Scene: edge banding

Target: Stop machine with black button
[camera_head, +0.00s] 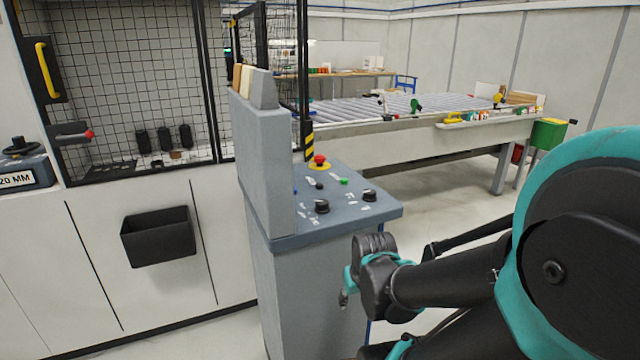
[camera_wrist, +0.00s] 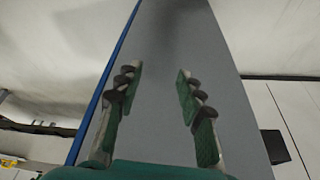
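The sloped grey control panel (camera_head: 345,218) tops a grey pedestal near the picture's middle. A small black button (camera_head: 319,186) sits on it, left of a green button (camera_head: 343,181) and below a red mushroom button (camera_head: 319,160) on a yellow base. Two larger black knobs, a left one (camera_head: 321,206) and a right one (camera_head: 369,195), sit nearer the front edge. My gripper (camera_head: 345,298) is below the panel's front edge, beside the pedestal. In the wrist view its fingers (camera_wrist: 158,80) are apart and empty, facing the grey pedestal (camera_wrist: 172,45). No buttons show in the wrist view.
An upright grey housing (camera_head: 262,165) stands at the panel's left. A black bin (camera_head: 158,237) hangs on the white machine front (camera_head: 60,280) further left. A roller table (camera_head: 420,125) stands behind. Open floor (camera_head: 430,210) lies between the panel and that table.

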